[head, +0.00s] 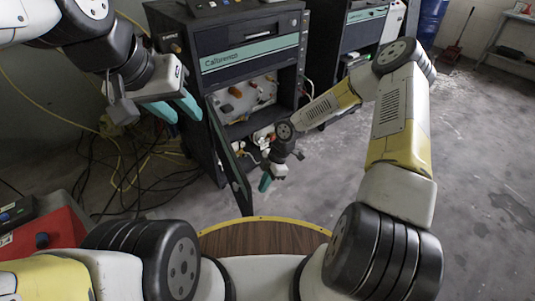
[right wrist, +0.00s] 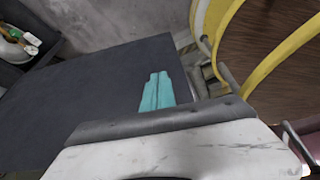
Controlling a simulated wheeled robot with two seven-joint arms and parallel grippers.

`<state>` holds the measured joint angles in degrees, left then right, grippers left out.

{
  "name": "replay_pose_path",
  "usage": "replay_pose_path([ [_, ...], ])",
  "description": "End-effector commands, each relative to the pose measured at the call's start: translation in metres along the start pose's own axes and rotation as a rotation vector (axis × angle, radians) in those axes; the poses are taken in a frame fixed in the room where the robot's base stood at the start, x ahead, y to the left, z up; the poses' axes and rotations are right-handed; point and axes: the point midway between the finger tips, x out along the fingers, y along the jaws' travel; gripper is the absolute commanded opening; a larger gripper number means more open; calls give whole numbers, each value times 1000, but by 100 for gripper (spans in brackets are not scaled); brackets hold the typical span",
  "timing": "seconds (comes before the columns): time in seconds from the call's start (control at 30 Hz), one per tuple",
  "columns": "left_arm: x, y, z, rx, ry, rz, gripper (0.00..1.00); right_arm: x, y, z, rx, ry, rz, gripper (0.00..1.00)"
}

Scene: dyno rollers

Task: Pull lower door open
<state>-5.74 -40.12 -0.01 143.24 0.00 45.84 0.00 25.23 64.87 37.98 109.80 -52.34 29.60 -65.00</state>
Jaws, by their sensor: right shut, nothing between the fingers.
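The lower door (head: 233,168) of the dark Calibremos cabinet (head: 250,38) stands swung out toward me, hinged at the left, with the compartment behind it exposed. My right gripper (head: 265,183) is low in front of the cabinet, just right of the door, on its inner side. In the right wrist view its teal fingers (right wrist: 157,91) are together and empty, over a broad dark panel (right wrist: 90,90) that looks like the door. I cannot tell whether they touch it. My left gripper (head: 175,108) hangs left of the door's upper part, its two teal fingers apart, nothing seen between them.
Components and wiring (head: 245,95) fill the open compartment. Loose cables (head: 125,165) lie on the floor at left. A round wooden top with a yellow rim (head: 265,238) is close in front. A red box (head: 45,240) is at lower left.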

Motion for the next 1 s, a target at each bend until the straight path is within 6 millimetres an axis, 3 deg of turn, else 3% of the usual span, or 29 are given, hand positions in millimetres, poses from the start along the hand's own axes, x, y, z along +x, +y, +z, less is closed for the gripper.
replay_pose_path([
  [0.03,0,0,0,0,0,0,36,1,1,-11,-9,0,1,0],
  [0.2,0,0,0,0,0,0,36,8,1,-27,-6,0,2,0],
  [0.77,0,0,0,0,0,0,36,10,1,-36,0,0,4,0],
  [1.0,0,0,0,0,0,0,36,20,0,-62,39,1,20,0],
])
